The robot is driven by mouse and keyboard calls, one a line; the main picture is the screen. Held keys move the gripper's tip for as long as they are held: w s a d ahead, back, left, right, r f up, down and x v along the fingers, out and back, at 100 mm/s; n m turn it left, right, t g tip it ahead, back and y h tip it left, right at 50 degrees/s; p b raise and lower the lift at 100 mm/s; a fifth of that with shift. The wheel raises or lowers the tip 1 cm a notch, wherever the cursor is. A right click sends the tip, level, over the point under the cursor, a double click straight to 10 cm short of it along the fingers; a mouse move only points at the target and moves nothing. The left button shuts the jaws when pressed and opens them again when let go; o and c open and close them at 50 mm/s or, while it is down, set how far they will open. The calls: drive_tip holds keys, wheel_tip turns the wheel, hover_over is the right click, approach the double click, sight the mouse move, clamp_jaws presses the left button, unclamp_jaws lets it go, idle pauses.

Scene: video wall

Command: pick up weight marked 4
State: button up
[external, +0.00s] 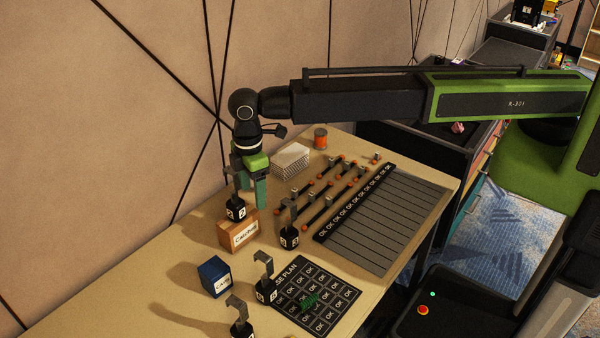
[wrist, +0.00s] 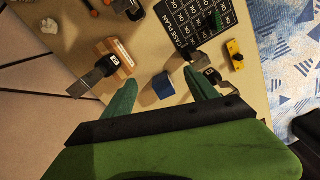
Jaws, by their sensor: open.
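Several black weights with grey hooks stand on the table; their white marks are too small to read, so I cannot tell which is 4. One weight (external: 236,210) is at the brown box, near my gripper; it shows left of my fingers in the wrist view (wrist: 114,66). A second weight (external: 289,237) stands right of the box. A third (external: 266,291) is by the plan board and a fourth (external: 241,329) at the front. My gripper (external: 251,192) is open and empty above the brown box, its green fingers apart in the wrist view (wrist: 160,78).
The brown box (external: 239,236) and a blue box (external: 214,277) stand on the table; the blue one shows between my fingers in the wrist view (wrist: 163,86). A yellow item (wrist: 235,52) lies right.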

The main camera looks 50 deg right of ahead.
sight(236, 301)
drive_tip(key=s+a+r+n+p, duration=0.1)
drive_tip(key=s+a+n, duration=0.2)
drive_tip(key=s+a, duration=0.5)
drive_tip(key=s+a+r+n+p, duration=0.15)
drive_tip(key=s+a, duration=0.25)
drive_tip(key=a, duration=0.8)
wheel_tip(236, 301, down, 18)
drive_tip(key=b, duration=1.8)
drive_tip(key=shift+a+r+b, duration=0.1)
drive_tip(key=shift+r+b, duration=0.15)
drive_tip(key=shift+b, duration=0.1)
drive_tip(key=shift+r, duration=0.15)
clamp_jaws()
